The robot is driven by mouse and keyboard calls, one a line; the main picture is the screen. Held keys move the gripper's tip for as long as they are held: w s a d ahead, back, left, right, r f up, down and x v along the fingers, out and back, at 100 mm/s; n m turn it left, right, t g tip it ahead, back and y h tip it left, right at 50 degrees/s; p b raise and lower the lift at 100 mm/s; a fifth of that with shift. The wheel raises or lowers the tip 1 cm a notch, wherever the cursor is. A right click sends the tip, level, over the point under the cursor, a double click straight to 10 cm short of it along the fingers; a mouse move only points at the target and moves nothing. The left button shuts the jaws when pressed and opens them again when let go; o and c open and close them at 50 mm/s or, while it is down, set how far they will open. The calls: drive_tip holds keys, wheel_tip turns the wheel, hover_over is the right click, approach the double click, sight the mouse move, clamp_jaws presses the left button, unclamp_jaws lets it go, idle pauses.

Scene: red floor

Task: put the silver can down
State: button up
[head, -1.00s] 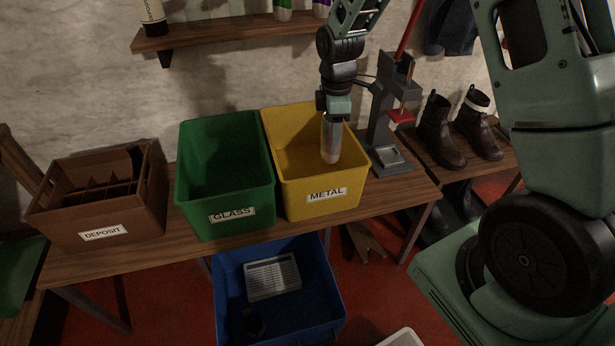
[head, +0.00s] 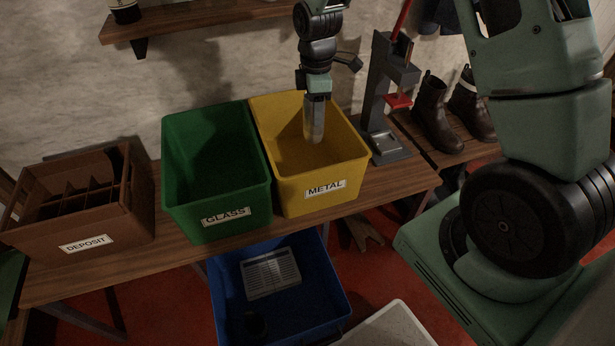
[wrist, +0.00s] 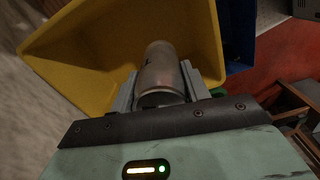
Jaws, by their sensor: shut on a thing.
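The silver can (wrist: 160,72) is held between the two fingers of my gripper (wrist: 158,92) in the wrist view. In the head view my gripper (head: 315,100) points down over the yellow METAL bin (head: 322,193), with the can (head: 314,125) hanging upright at or inside its opening. The can's lower end shows against the bin's inner wall. In the wrist view the yellow bin (wrist: 95,45) lies beyond and around the can. I cannot tell how far the can is above the bin floor.
A green GLASS bin (head: 215,222) stands directly left of the yellow one. A brown DEPOSIT crate (head: 125,232) is farther left on the wooden table (head: 160,262). A grey can press (head: 388,150) with a red handle stands close on the right. A blue bin (head: 325,315) is below.

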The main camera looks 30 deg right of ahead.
sight(315, 136)
drive_tip(key=shift+f+b, duration=4.25)
drive_tip(key=shift+f, duration=0.15)
wheel_tip(315, 136, down, 10)
drive_tip(key=b, duration=0.2)
drive_tip(key=shift+f, duration=0.15)
drive_tip(key=o, duration=1.2)
